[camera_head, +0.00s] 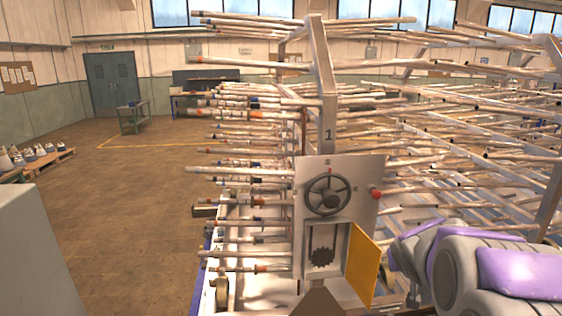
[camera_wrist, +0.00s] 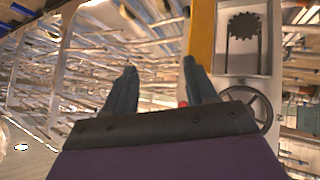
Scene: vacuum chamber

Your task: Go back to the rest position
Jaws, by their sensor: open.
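My gripper (camera_wrist: 160,85) is in the wrist view, its two dark fingers apart with nothing between them. The wrist picture is upside down relative to the head view. A metal panel (camera_head: 364,172) with a handwheel (camera_head: 328,194) and a red knob (camera_head: 375,193) stands in front of the rack. Below the wheel is an open box with a dark gear (camera_head: 322,257) and a yellow door (camera_head: 363,266) swung open. The wheel (camera_wrist: 259,108) and gear (camera_wrist: 244,25) also show right of my gripper in the wrist view. My purple and grey arm is at lower right in the head view.
A large rack (camera_head: 327,105) of many long rods fills the middle and right, with rod ends sticking out leftward. Open floor (camera_head: 130,215) lies to the left. A pallet with cones (camera_head: 35,158), a small table (camera_head: 133,116) and double doors (camera_head: 112,82) are farther back.

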